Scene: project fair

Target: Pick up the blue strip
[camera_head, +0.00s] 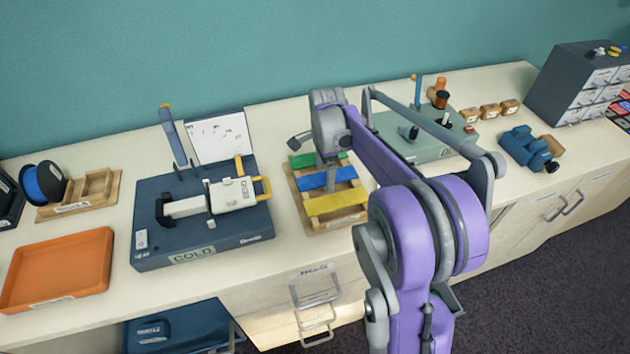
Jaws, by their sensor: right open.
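The blue strip (345,174) lies across a wooden rack (299,205) in the middle of the counter, between a green strip (302,160) behind it and a yellow strip (336,202) in front. My right gripper (327,180) points down over the middle of the blue strip and is open. It hides part of the blue and green strips; whether it touches the blue strip I cannot tell. My left gripper is not in view.
A dark device labelled COLD (200,250) stands left of the rack, with an orange tray (58,268) further left. A grey-green device (455,146) and a blue tool (526,150) stand to the right. Drawers (312,290) are below the counter's front edge.

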